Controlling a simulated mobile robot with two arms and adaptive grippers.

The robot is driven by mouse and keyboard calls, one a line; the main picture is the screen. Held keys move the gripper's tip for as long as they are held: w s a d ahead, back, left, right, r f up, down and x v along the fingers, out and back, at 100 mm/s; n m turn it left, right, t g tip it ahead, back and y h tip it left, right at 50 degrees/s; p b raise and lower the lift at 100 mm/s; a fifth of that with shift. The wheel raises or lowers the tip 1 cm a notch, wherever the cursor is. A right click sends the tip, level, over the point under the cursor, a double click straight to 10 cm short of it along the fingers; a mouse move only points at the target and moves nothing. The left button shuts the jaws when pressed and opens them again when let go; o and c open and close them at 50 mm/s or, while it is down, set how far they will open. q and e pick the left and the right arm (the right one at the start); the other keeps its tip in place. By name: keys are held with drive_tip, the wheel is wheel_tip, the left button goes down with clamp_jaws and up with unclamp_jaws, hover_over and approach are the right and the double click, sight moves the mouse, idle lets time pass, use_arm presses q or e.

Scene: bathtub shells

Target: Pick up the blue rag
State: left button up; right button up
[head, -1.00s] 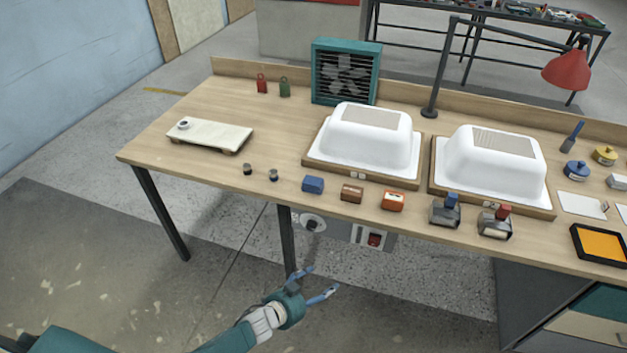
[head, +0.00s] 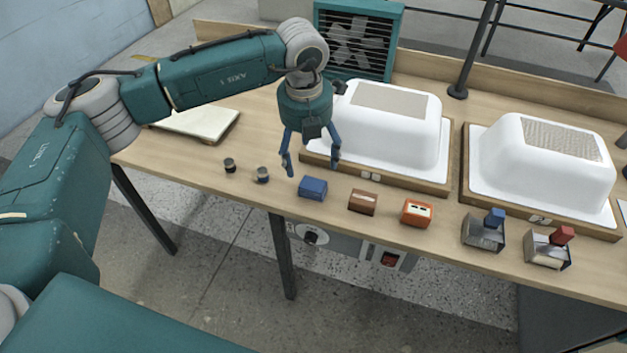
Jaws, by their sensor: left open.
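The blue rag (head: 312,188) is a small folded blue block near the front edge of the wooden table (head: 215,170). My left gripper (head: 312,170) is open and points down just above and behind the rag, with one blue finger on each side. Nothing is between its fingers, and it looks apart from the rag, though the exact height is hard to tell. My right gripper is not in view.
Right of the rag stand a brown block (head: 362,201) and an orange block (head: 417,212). Two small dark cylinders (head: 262,175) are to its left. A white tub shell (head: 390,125) on a wooden base stands close behind. A teal fan (head: 357,40) is farther back.

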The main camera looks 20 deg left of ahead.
use_arm(q)
drive_tip(key=p, duration=0.1)
hover_over(313, 184)
drive_tip(key=f, duration=0.2)
drive_tip(key=s+f, duration=0.1)
drive_tip(key=f, duration=0.1)
drive_tip(key=shift+a+f, duration=0.1)
drive_tip(key=shift+f, duration=0.1)
drive_tip(key=f, duration=0.1)
drive_tip(key=f+p, duration=0.1)
drive_tip(key=f, duration=0.1)
drive_tip(key=f+p, duration=0.1)
drive_tip(key=f, duration=0.1)
drive_tip(key=shift+w, duration=0.4)
drive_tip(key=shift+f, duration=0.3)
drive_tip(key=shift+c, duration=0.8)
drive_tip(key=c, duration=1.2)
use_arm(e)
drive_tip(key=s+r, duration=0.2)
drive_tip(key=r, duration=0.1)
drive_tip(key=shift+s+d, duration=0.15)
